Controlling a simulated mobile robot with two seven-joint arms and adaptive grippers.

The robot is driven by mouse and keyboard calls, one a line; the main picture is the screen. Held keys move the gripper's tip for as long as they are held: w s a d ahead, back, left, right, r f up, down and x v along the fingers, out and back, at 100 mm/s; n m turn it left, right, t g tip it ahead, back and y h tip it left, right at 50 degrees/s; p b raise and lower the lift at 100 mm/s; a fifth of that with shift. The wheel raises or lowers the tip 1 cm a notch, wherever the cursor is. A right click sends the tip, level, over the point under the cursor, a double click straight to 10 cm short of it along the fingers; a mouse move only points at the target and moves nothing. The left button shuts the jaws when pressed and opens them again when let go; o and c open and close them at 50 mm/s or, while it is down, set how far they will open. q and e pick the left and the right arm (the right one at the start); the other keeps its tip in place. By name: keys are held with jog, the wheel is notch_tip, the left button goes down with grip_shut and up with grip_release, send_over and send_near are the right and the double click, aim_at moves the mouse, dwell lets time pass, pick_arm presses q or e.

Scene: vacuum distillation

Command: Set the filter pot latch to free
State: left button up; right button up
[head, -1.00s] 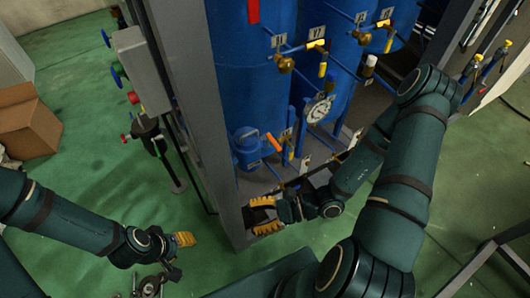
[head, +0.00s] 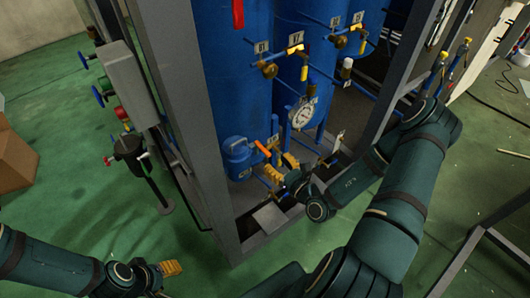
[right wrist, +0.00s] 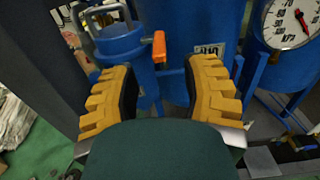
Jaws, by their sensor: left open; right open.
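The filter pot (head: 237,158) is a small blue vessel with a lid, low in the frame beside the tall blue tanks. Its orange latch handle (head: 262,148) sticks out at its right, tilted in the head view. The right wrist view shows the pot (right wrist: 121,48) and the orange latch (right wrist: 159,46) between and beyond the fingers. My right gripper (head: 281,167) is open just right of and below the latch in the head view. Its yellow fingers (right wrist: 160,78) show spread apart with nothing between them. My left gripper (head: 169,268) is open and empty at the lower left, away from the pot.
A pressure gauge (head: 303,113) and yellow-handled valves stand right of the pot, with thin blue pipes around them. A grey frame post (head: 180,110) rises left of the pot. A cardboard box (head: 15,160) sits far left. Green floor is free in front.

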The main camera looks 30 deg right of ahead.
aim_at(265, 151)
jog(key=w, duration=0.6)
jog(key=shift+w+a+b, duration=0.15)
jog(key=shift+a+b, duration=0.15)
jog(key=shift+b, duration=0.05)
grip_shut()
